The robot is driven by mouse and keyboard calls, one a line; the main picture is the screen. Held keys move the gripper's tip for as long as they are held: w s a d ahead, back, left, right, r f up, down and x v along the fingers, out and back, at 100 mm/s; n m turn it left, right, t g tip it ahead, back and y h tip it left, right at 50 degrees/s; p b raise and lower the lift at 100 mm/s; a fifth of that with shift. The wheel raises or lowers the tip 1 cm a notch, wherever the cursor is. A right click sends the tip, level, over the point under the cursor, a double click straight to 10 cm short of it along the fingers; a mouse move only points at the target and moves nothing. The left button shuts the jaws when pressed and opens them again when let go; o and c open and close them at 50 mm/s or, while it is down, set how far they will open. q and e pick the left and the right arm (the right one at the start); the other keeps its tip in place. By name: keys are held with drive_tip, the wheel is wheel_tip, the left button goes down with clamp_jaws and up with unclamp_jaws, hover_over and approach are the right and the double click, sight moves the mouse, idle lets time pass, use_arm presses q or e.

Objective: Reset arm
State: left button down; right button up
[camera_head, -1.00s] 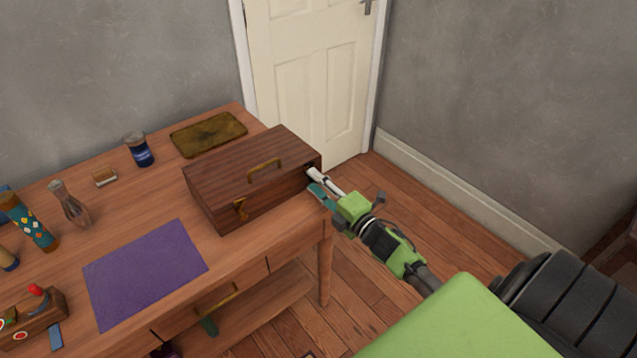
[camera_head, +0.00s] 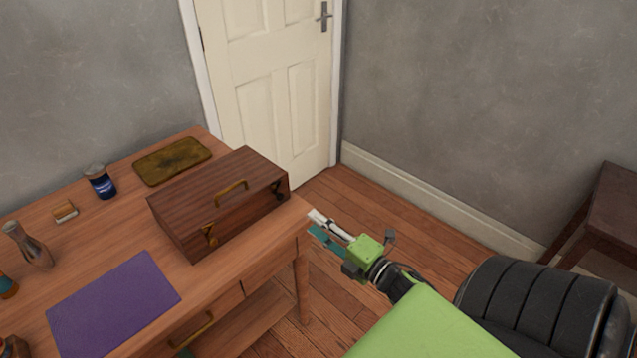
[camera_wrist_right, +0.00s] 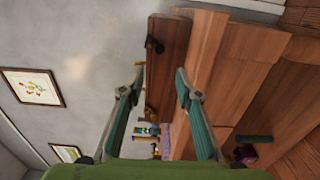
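My right gripper (camera_head: 319,227) is off the right end of the wooden table, apart from the wooden box. In the right wrist view its two teal-padded fingers (camera_wrist_right: 159,80) stand apart with nothing between them. The closed wooden box (camera_head: 222,204), with a brass handle on top and a brass latch in front, sits at the table's right end. It also shows beyond the fingers in the right wrist view (camera_wrist_right: 168,65). My left gripper is not in view.
The wooden table (camera_head: 80,240) bears a purple mat (camera_head: 113,305), a tarnished tray (camera_head: 172,161), a blue jar (camera_head: 101,182) and a glass vase (camera_head: 27,245). A white door (camera_head: 270,90) stands behind. A dark side table (camera_head: 605,215) is at right.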

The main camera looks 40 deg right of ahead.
idle(0.4)
drive_tip(key=s+a+f+m+g+h, duration=0.1)
drive_tip(key=s+f+m+g, duration=0.25)
drive_tip(key=f, duration=0.75)
drive_tip(key=s+a+f+m+g+h, duration=0.1)
drive_tip(key=s+f+m+g, duration=0.2)
drive_tip(key=f, duration=0.7)
drive_tip(key=s+a+f+m+g+h, duration=0.1)
drive_tip(key=s+f+m, duration=0.35)
drive_tip(key=f, duration=0.65)
drive_tip(key=s+a+f+m+g, duration=0.2)
drive_tip(key=s+f, duration=0.4)
drive_tip(key=s, duration=0.3)
drive_tip(key=s+a+f+m+g+y, duration=0.1)
drive_tip(key=s+a+f+g, duration=0.3)
drive_tip(key=s, duration=0.6)
drive_tip(key=s+a+f+m+g, duration=0.2)
drive_tip(key=s+a+f+g, duration=0.1)
drive_tip(key=s+a+f, duration=0.3)
drive_tip(key=s+f, duration=0.2)
drive_tip(key=s, duration=0.1)
drive_tip(key=shift+s+m, duration=0.15)
drive_tip(key=shift+m, duration=0.15)
drive_tip(key=shift+g, duration=0.25)
